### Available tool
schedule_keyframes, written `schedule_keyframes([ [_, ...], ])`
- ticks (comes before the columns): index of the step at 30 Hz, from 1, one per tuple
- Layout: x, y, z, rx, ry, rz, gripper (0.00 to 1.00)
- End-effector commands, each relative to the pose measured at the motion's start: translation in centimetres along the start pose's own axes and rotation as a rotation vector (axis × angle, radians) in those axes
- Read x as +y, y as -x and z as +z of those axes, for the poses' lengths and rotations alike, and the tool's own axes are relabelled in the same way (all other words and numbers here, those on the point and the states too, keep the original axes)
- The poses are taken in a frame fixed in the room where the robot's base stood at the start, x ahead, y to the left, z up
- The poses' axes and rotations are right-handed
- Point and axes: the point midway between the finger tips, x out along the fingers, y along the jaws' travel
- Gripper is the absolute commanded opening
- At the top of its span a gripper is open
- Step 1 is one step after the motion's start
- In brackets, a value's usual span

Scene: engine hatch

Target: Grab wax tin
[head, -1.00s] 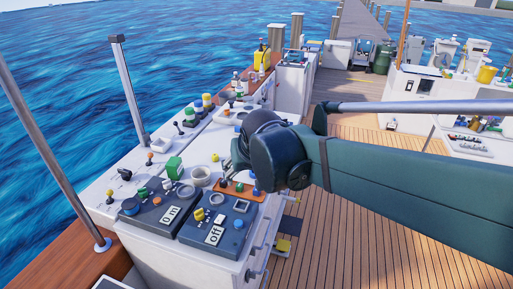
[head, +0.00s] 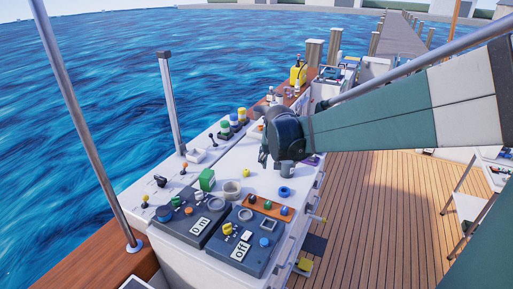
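I cannot pick out the wax tin for certain. Small round items lie on the white counter (head: 225,160), among them a blue ring-like piece (head: 284,192) and a grey open cup-like piece (head: 232,188). My gripper (head: 275,166) hangs over the counter, beyond the blue piece in the picture. Its fingers are small and partly hidden by the dark wrist, so I cannot tell whether they are open or hold anything. My arm covers part of the counter's far end.
Two dark control panels with labels (head: 202,228) (head: 241,252) fill the near counter end. A green box (head: 207,180), an orange strip with knobs (head: 270,207) and several capped cylinders (head: 234,122) stand around. Metal posts (head: 88,125) rise at left. Wooden deck (head: 355,225) is open at right.

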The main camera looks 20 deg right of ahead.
Motion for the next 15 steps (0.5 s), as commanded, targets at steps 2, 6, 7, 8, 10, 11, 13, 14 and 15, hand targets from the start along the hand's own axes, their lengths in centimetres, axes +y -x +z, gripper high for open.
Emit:
schedule_keyframes([
  [2,0.0,-1.0,-1.2,0.0,-0.016,0.011,0.61],
  [6,0.0,-3.0,-2.9,0.0,-0.046,0.031,0.61],
  [7,0.1,-3.4,-3.2,0.0,-0.053,0.036,0.61],
  [8,0.1,-3.8,-3.5,0.0,-0.06,0.04,0.61],
  [10,0.2,-4.9,-4.3,-0.001,-0.075,0.05,0.61],
  [11,0.2,-5.3,-4.7,-0.001,-0.082,0.054,0.61],
  [13,0.3,-6.4,-5.4,0.0,-0.098,0.065,0.61],
  [14,0.4,-6.9,-5.7,0.001,-0.104,0.07,0.61],
  [15,0.5,-7.5,-6.1,0.001,-0.113,0.075,0.61],
])
